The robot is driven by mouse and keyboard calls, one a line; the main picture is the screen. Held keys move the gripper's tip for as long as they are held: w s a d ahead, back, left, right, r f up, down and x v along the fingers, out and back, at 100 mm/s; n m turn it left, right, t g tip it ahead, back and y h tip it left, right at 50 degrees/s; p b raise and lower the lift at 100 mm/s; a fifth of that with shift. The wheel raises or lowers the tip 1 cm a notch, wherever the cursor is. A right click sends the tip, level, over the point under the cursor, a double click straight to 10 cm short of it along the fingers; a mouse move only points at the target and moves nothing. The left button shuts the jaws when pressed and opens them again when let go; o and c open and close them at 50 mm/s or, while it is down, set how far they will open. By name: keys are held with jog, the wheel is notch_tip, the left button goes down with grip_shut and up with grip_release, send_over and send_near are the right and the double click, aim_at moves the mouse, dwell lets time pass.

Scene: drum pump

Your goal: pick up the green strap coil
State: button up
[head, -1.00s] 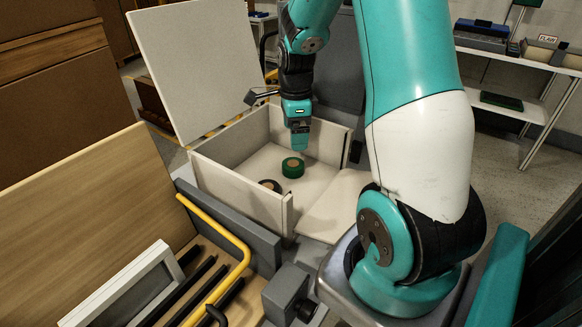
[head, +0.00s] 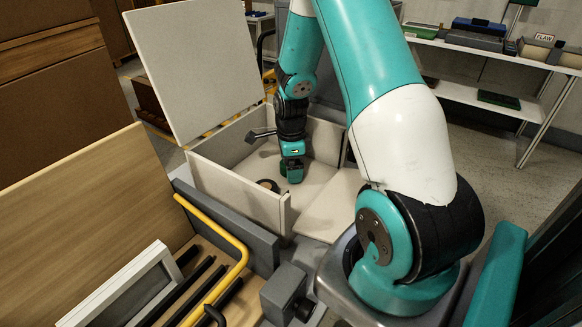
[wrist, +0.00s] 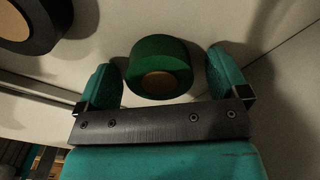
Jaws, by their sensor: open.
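The green strap coil (wrist: 160,60) lies on the floor of the white box, with a tan core facing the wrist camera. In the wrist view my gripper (wrist: 165,80) is open, one teal finger on each side of the coil. A gap shows between the coil and each finger. In the head view my gripper (head: 293,177) is down inside the box and hides most of the coil (head: 283,168).
A black coil with a tan core (head: 268,185) lies left of my gripper; it also shows in the wrist view (wrist: 45,22). The white box (head: 235,190) has low walls around them, a raised lid (head: 195,65) and a lowered front flap (head: 332,205).

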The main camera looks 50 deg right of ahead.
jog(key=c, duration=1)
